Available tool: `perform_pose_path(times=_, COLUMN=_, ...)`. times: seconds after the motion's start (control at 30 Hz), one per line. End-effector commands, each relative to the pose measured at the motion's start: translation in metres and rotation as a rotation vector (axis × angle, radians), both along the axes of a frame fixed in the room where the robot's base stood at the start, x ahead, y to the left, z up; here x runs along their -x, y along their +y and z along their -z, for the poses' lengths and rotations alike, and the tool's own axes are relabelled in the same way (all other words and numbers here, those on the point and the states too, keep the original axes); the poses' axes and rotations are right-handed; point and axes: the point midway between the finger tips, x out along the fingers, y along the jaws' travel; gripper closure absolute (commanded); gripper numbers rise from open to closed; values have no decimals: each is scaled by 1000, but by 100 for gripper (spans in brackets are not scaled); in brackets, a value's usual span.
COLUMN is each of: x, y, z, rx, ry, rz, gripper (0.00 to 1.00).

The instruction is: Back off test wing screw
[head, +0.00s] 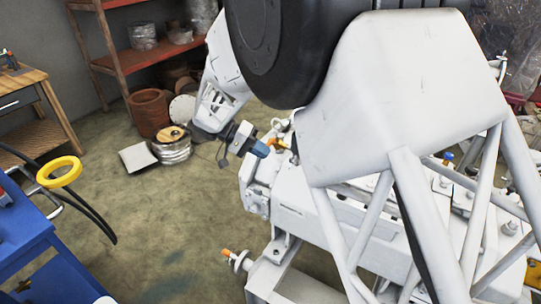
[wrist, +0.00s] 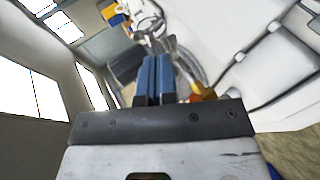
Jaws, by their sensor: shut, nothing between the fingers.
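My gripper (head: 264,150) is shut and empty, its blue fingers pressed together. In the wrist view the blue fingers (wrist: 155,68) stand side by side. A small orange part (head: 279,143), which may be the wing screw, is just beyond the fingertips in the head view. An orange-yellow part (wrist: 203,93) is right of the fingers in the wrist view, apart from them. A second orange-tipped fitting (head: 230,254) with a pale disc sticks out low on the machine's left. I cannot tell which is the test wing screw.
My large white and black arm parts cover much of the head view's right. A blue table (head: 40,235) with a yellow ring (head: 60,172) stands at left. A red shelf (head: 140,58) and pots (head: 150,112) are behind. The floor between is mostly clear.

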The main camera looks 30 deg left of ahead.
Motion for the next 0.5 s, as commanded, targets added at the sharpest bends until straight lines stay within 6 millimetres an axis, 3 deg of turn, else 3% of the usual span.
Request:
perform_pose_path(times=0.37, x=2, y=4, z=-2, rx=0, ry=1, rz=0, gripper=100)
perform_pose_path(times=0.5, x=2, y=3, z=-1, rx=-5, ry=0, rz=3, gripper=80)
